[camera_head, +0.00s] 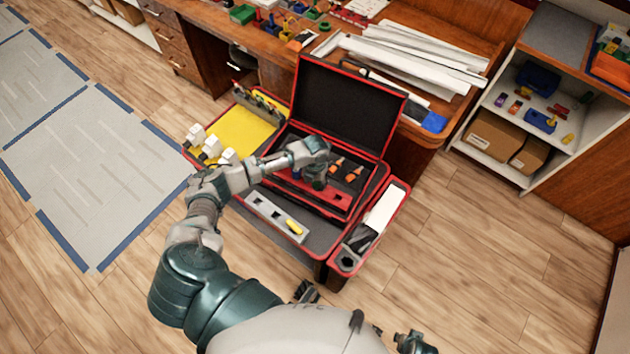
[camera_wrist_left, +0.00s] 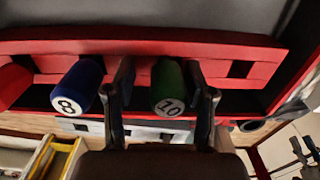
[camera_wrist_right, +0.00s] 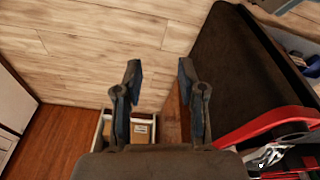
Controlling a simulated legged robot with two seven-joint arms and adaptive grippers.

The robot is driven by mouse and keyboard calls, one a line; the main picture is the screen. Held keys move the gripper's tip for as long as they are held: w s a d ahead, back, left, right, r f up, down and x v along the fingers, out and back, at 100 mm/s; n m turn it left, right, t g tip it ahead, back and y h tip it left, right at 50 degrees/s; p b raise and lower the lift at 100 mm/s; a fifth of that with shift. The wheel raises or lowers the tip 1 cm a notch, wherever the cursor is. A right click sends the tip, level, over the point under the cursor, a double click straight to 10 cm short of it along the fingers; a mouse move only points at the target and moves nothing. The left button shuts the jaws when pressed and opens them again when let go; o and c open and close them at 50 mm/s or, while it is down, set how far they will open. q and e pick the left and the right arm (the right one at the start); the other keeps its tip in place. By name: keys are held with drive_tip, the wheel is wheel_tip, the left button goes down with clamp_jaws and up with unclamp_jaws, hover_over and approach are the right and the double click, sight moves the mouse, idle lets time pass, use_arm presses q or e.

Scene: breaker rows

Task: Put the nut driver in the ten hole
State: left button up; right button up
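The nut driver with a green handle marked 10 (camera_wrist_left: 168,90) stands at the red rack (camera_wrist_left: 275,52) in the left wrist view. The blue-handled driver marked 8 (camera_wrist_left: 78,86) is to its left. The rack has dark square openings, one (camera_wrist_left: 240,69) right of the green handle. My left gripper (camera_wrist_left: 163,92) is open, with its fingers on either side of the green handle and a gap at the left finger. In the head view my left gripper (camera_head: 318,180) is over the red rack (camera_head: 335,197) and hides the green driver. My right gripper (camera_wrist_right: 160,80) is open and empty.
The black toolbox lid (camera_head: 345,105) stands open behind the rack. Orange-handled tools (camera_head: 353,174) lie inside the box. A grey holed block (camera_head: 265,208) with a yellow piece is in front. A side bin (camera_head: 378,215) is at right. My right gripper is over open floor.

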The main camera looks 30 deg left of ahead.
use_arm(q)
drive_tip(key=shift+d+r, duration=0.35)
drive_tip(key=shift+d, duration=0.4)
drive_tip(key=shift+w+d+r, duration=0.1)
drive_tip(key=shift+d+r, duration=0.05)
drive_tip(key=shift+r, duration=0.2)
drive_tip(key=r, duration=0.3)
drive_tip(key=a+r+p, duration=0.1)
drive_tip(key=r, duration=0.3)
drive_tip(key=r+p, duration=0.1)
drive_tip(key=r, duration=0.2)
drive_tip(key=shift+a+r, duration=0.15)
drive_tip(key=shift+d+r, duration=0.2)
drive_tip(key=shift+r, duration=0.1)
drive_tip(key=shift+d+r, duration=0.2)
drive_tip(key=shift+d, duration=0.15)
use_arm(e)
wheel_tip(320, 180, down, 7)
drive_tip(key=s+d, duration=0.1)
drive_tip(key=shift+d, duration=0.25)
